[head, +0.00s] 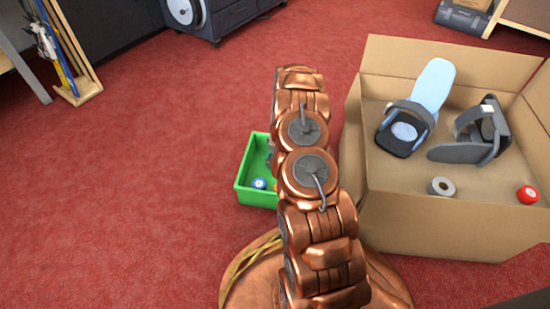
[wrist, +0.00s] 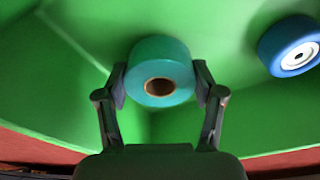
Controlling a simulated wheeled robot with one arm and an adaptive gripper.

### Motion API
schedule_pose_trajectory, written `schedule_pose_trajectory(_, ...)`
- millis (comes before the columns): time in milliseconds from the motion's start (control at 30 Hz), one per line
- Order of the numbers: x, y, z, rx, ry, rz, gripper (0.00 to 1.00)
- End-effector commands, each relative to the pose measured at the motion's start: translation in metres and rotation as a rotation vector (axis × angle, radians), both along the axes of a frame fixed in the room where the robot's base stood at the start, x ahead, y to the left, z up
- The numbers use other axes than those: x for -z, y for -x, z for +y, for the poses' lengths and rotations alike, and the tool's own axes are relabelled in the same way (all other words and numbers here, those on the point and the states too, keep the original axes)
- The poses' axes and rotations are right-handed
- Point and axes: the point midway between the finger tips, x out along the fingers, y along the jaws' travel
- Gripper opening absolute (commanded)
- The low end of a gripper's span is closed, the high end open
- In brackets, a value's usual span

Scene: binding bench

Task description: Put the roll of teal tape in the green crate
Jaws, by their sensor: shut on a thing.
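The roll of teal tape (wrist: 160,62) is between the fingers of my gripper (wrist: 161,84) in the wrist view, with its brown core facing the camera. My gripper is shut on it, one finger on each side. The green crate (head: 243,188) stands on the red floor, left of the cardboard box, in the head view. Its green inside (wrist: 50,75) fills most of the wrist view behind the tape. My arm hides the crate's right part, the gripper and the tape in the head view. I cannot tell whether the tape touches the crate's bottom.
A blue roll with a white centre (wrist: 292,45) lies in the crate; a small blue roll (head: 259,183) shows there too. A large open cardboard box (head: 440,225) stands to the right, holding a grey roll (head: 441,187), a red roll (head: 527,194) and other items.

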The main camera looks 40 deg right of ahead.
Motion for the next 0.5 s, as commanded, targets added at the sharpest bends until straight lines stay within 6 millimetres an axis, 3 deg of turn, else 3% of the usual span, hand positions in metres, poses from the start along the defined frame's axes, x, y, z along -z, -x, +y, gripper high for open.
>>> schedule_pose_trajectory(267,0.0001,-0.0003,-0.0002,0.000,0.001,-0.001,0.31)
schedule_pose_trajectory(300,0.0001,-0.0003,-0.0002,0.000,0.001,-0.001,0.71)
schedule_pose_trajectory(500,0.0001,-0.0002,-0.0003,0.000,0.001,-0.001,0.92)
